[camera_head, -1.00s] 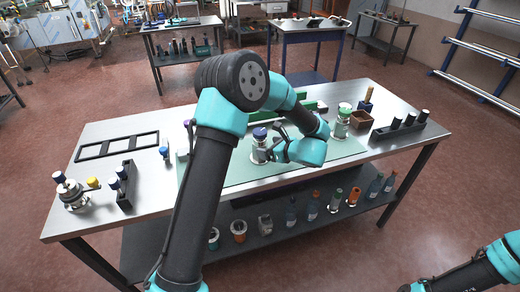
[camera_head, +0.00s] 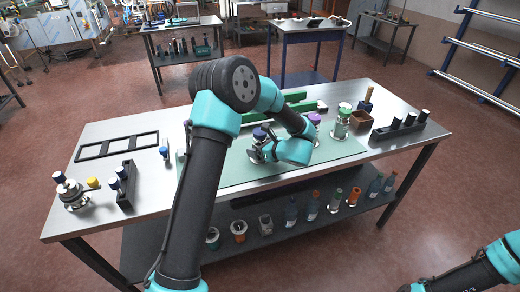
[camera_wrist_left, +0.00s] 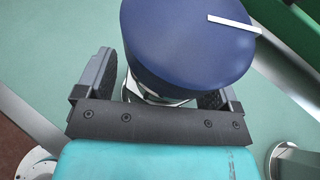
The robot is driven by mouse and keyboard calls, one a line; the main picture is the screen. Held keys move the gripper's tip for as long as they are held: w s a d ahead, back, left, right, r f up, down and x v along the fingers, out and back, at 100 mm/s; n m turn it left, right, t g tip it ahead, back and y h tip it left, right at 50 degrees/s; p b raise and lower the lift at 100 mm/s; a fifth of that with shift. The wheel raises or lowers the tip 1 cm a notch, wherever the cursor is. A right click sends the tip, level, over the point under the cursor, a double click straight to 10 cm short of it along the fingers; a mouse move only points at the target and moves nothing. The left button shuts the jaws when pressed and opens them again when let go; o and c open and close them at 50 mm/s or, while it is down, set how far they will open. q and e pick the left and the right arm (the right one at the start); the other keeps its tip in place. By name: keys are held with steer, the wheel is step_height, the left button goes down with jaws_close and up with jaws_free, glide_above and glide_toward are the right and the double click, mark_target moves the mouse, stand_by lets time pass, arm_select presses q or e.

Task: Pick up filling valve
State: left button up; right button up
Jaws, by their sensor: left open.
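A filling valve with a blue round cap (camera_head: 259,134) and metal body stands on the green mat (camera_head: 230,178) of the bench. In the left wrist view its blue cap (camera_wrist_left: 186,45) fills the top centre, with a white mark on top. My left gripper (camera_head: 263,151) is open at the valve. In the wrist view the dark fingers of the left gripper (camera_wrist_left: 160,88) are on either side of the metal body below the cap. The cap hides part of the right finger, so contact cannot be told. My right arm enters at lower right; its gripper is out of view.
Green rails (camera_head: 292,108) lie behind. A black frame (camera_head: 117,146) and another blue-capped valve (camera_head: 71,190) are at left.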

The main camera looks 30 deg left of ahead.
mark_target(265, 139)
arm_select(q)
steer(key=shift+c, duration=0.5)
steer(key=c, duration=1.2)
steer(key=shift+r, duration=0.1)
steer(key=shift+r, duration=0.85)
step_height(265, 139, up, 2)
steer(key=shift+r, duration=0.1)
steer(key=s+d, duration=0.2)
steer(key=s, duration=0.2)
steer(key=s+d, duration=0.3)
steer(key=s, duration=0.2)
steer(key=s+d+r, duration=0.1)
steer(key=s+d, duration=0.2)
steer(key=s, duration=0.1)
steer(key=shift+s+d, duration=0.15)
steer(key=shift+s, duration=0.2)
steer(key=shift+w, duration=0.1)
steer(key=w+a+f, duration=0.1)
steer(key=w+a, duration=0.1)
steer(key=w, duration=0.2)
steer(key=w+a+f, duration=0.1)
steer(key=w+a, duration=0.2)
steer(key=w, duration=0.2)
steer(key=w+a+f, duration=0.1)
steer(key=w+a, duration=0.2)
steer(key=w, duration=0.1)
steer(key=shift+w+a, duration=0.15)
steer(key=shift+w, duration=0.1)
